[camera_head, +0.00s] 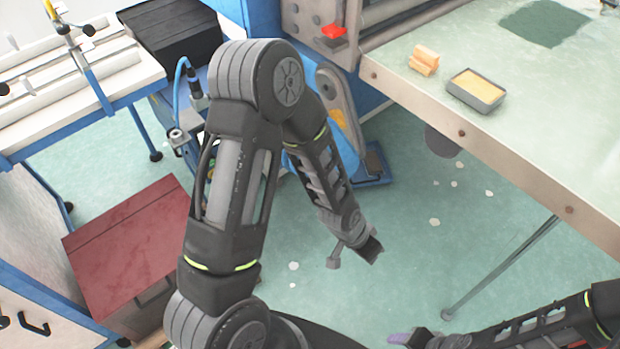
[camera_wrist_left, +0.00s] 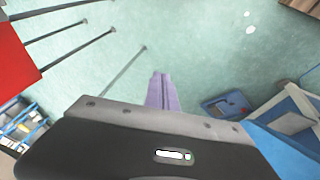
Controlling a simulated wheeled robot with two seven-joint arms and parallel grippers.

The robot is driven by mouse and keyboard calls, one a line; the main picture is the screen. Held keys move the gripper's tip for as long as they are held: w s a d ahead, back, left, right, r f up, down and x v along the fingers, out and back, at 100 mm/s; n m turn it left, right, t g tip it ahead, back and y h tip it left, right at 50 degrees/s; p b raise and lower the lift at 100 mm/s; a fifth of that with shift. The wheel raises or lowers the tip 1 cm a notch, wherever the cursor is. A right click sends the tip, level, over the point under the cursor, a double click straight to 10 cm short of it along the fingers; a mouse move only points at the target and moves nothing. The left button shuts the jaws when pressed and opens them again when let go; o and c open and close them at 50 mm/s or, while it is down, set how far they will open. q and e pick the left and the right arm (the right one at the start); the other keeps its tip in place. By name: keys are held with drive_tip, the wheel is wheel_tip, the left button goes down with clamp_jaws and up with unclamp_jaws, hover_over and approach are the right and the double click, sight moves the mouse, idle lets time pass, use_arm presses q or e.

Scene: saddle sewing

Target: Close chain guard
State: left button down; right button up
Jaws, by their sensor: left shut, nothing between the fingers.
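A grey rounded plate with a slot, likely the chain guard (camera_head: 335,97), stands at the blue machine behind my left arm in the head view. My arm covers part of it, and I cannot tell how far it stands open. My left gripper (camera_head: 372,252) hangs over the floor, below and apart from the guard. In the left wrist view its purple fingers (camera_wrist_left: 161,92) are together, with nothing between them. My right gripper (camera_head: 408,338) is at the bottom edge of the head view, small and partly cut off; its finger gap cannot be made out.
A pale green worktable (camera_head: 480,75) at the right carries a tan block (camera_head: 424,60) and a grey tray (camera_head: 477,92). A red-topped box (camera_head: 130,240) stands at the lower left. A white-topped blue bench (camera_head: 75,90) is at the upper left. Floor between is mostly clear.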

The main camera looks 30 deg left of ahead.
use_arm(q)
drive_tip(key=w+a+r+m+y+b, duration=0.1)
drive_tip(key=w+a+r+m+b, duration=0.1)
drive_tip(key=w+a+r+m, duration=0.35)
drive_tip(key=a+r+m+g+y+b, duration=0.1)
drive_tip(key=a+r+m+y, duration=0.4)
drive_tip(key=a+r+m, duration=0.8)
drive_tip(key=shift+a+r+m+g+b, duration=0.2)
drive_tip(key=shift+a+m+g+b, duration=0.3)
drive_tip(key=shift+a+b, duration=0.4)
drive_tip(key=shift+w, duration=0.1)
drive_tip(key=w+a+f+p, duration=0.1)
drive_tip(key=w+a+f, duration=0.1)
drive_tip(key=a+f, duration=0.4)
drive_tip(key=x, duration=0.3)
drive_tip(key=shift+d+f, duration=0.4)
drive_tip(key=shift+f, duration=0.05)
drive_tip(key=shift+w+a, duration=0.1)
drive_tip(key=shift+w, duration=0.05)
